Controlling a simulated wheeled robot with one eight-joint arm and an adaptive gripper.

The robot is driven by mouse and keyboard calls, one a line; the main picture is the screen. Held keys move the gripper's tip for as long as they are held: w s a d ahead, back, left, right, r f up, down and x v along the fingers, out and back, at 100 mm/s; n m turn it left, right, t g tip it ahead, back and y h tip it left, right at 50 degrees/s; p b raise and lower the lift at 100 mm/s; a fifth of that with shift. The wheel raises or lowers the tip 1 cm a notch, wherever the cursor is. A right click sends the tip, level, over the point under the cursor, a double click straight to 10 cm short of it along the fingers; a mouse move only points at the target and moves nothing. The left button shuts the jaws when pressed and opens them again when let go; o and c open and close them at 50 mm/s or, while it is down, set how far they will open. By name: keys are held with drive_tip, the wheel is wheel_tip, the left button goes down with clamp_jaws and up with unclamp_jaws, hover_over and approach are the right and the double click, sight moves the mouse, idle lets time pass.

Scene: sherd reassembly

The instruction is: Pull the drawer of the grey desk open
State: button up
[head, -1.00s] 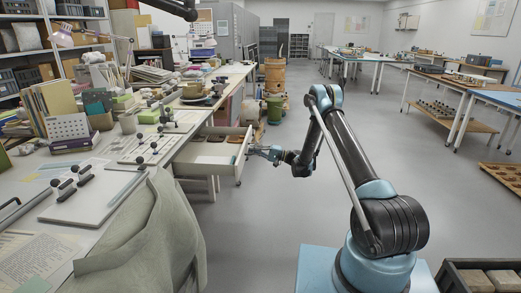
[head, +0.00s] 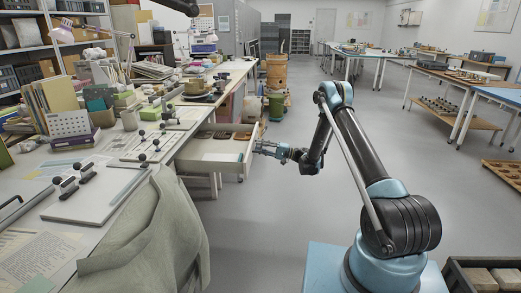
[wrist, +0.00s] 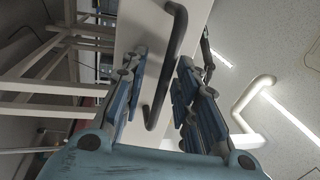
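The grey desk (head: 110,222) runs along the left of the head view. Its pale drawer (head: 205,157) stands pulled well out towards the right, and its inside shows. My gripper (head: 262,148) is at the drawer's front panel. In the wrist view, the dark bar handle (wrist: 173,62) passes between the two fingers of my gripper (wrist: 163,92). The fingers are apart. A gap shows between the left finger and the handle; the right finger lies close to it, and I cannot tell whether they touch.
Several brown shallow pieces (head: 222,134) lie in the drawer. A green cloth (head: 150,235) hangs over the desk's near edge. A green container (head: 276,107) stands on the floor beyond the drawer. The floor (head: 240,225) in front of the drawer is clear.

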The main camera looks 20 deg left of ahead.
drive_tip(key=shift+d, duration=0.15)
drive_tip(key=v, duration=1.2)
drive_tip(key=s+d+r+t+h, duration=0.1)
drive_tip(key=d+r+h, duration=0.1)
drive_tip(key=r, duration=0.6)
drive_tip(key=s+d+r+t+h, duration=0.1)
drive_tip(key=s+d+r+h, duration=0.15)
drive_tip(key=r, duration=0.45)
drive_tip(key=s+d+r+m+t+h, duration=0.15)
drive_tip(key=s+d+r+h, duration=0.35)
drive_tip(key=s+d+r, duration=0.55)
drive_tip(key=s+d+f+t+h, duration=0.1)
drive_tip(key=s+d+h, duration=0.2)
drive_tip(key=s+d, duration=0.5)
drive_tip(key=s+d+f+h, duration=0.1)
drive_tip(key=s+d+h, duration=0.15)
drive_tip(key=s, duration=0.95)
drive_tip(key=s+d+f+h, duration=0.2)
drive_tip(key=s+d+f, duration=0.2)
drive_tip(key=s+d, duration=0.2)
drive_tip(key=s+d+f+h, duration=0.3)
drive_tip(key=s+d, duration=0.4)
drive_tip(key=s, duration=0.3)
drive_tip(key=shift+f+t, duration=0.45)
drive_tip(key=shift+f, duration=0.25)
